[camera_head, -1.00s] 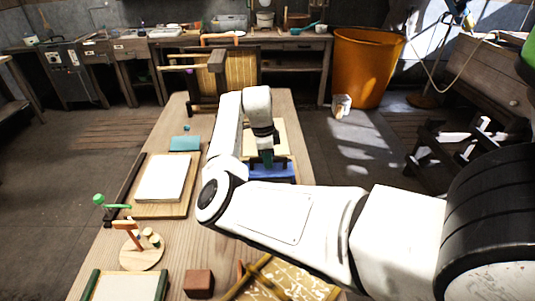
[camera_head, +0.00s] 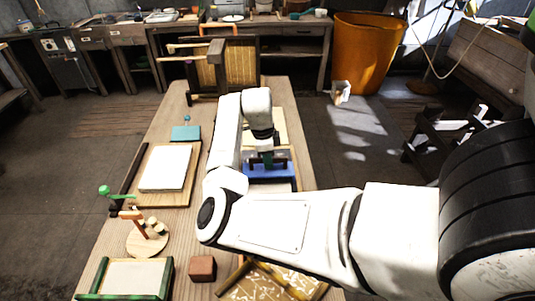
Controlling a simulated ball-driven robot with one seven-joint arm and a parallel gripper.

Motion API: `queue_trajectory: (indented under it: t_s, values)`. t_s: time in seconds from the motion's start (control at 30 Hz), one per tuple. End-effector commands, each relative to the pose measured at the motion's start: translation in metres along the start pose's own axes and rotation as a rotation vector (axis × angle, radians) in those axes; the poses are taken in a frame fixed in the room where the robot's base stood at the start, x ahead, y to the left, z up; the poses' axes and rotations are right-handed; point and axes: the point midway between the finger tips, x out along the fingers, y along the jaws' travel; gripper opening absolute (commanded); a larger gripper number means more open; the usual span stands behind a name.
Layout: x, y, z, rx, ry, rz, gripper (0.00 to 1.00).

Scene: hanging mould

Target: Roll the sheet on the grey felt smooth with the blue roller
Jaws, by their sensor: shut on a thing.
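My gripper (camera_head: 266,157) points down over the middle of the wooden table, at the end of my white arm. It is shut on the blue roller (camera_head: 268,174), which shows as a wide blue shape just under the fingers. A pale cream sheet (camera_head: 280,124) shows behind and beside the gripper, partly hidden by my arm. The grey felt cannot be made out clearly. Whether the roller touches the sheet cannot be told from here.
On the left are a white slab (camera_head: 166,167) on a wooden board, a teal block (camera_head: 186,133), a green-handled tool (camera_head: 112,192) and a round wooden stand (camera_head: 147,240). A brown block (camera_head: 202,268) and green-edged tray (camera_head: 130,277) are in front. A wooden frame (camera_head: 243,65) stands behind.

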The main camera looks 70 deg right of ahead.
Motion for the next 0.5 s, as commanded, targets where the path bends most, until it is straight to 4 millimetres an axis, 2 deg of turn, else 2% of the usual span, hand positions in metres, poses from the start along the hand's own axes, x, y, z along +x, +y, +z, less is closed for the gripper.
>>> queue_trajectory:
  t_s: [0.5]
  values:
    - [-0.002, 0.025, -0.001, 0.000, 0.001, 0.003, 0.00]
